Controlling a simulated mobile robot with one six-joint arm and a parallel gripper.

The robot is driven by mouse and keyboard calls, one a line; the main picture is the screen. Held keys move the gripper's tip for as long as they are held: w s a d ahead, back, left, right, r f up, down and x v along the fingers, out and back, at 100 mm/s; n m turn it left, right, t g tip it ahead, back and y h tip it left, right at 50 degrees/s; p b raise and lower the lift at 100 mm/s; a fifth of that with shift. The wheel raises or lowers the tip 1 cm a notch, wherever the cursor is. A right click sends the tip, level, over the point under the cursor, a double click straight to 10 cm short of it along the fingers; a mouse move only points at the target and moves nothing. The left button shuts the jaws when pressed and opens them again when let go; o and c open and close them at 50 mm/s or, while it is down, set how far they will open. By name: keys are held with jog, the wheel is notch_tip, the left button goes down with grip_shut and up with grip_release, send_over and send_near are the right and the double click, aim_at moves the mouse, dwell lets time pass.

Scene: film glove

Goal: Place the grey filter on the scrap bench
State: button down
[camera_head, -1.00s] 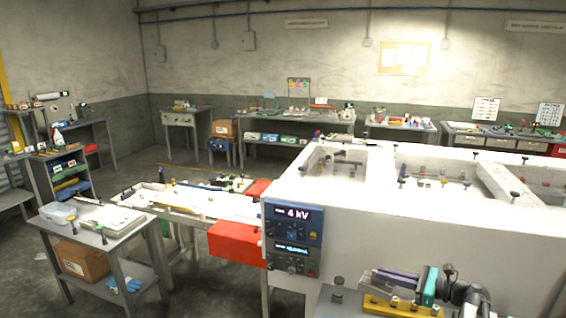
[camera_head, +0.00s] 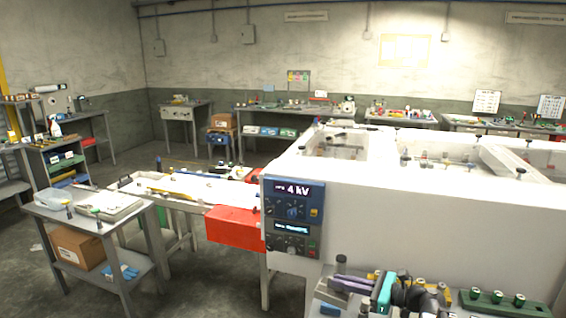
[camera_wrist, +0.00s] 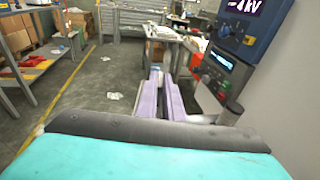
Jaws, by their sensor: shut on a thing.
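My gripper (camera_head: 346,284) has purple fingers and a teal wrist, low in the head view, over a grey bench at the front of the white machine. I cannot tell from the frames which bench is the scrap bench.
The white machine (camera_head: 420,210) with its blue control panel (camera_head: 293,218) fills the right. A green rack (camera_head: 497,300) holds several small cylinders beside my arm. A grey trolley (camera_head: 88,221) with a cardboard box (camera_head: 78,249) stands left. Floor between is clear.

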aim_at(339, 296)
jog(key=shift+s+a+f+b, duration=0.3)
jog(key=shift+s+a+f, duration=0.2)
jog(key=shift+s+a, duration=0.25)
jog(key=shift+r+m+t, duration=0.2)
jog(key=shift+m+t, duration=0.1)
jog(key=shift+t, duration=0.1)
jog(key=shift+w+d+t+h, duration=0.25)
jog(key=shift+w+t+h, duration=0.05)
jog(key=shift+h, duration=0.2)
jog(key=shift+s+f, duration=0.15)
jog(key=shift+f, duration=0.4)
jog(key=shift+s+f, duration=0.15)
jog(key=shift+f, duration=0.4)
jog(key=shift+a, duration=0.15)
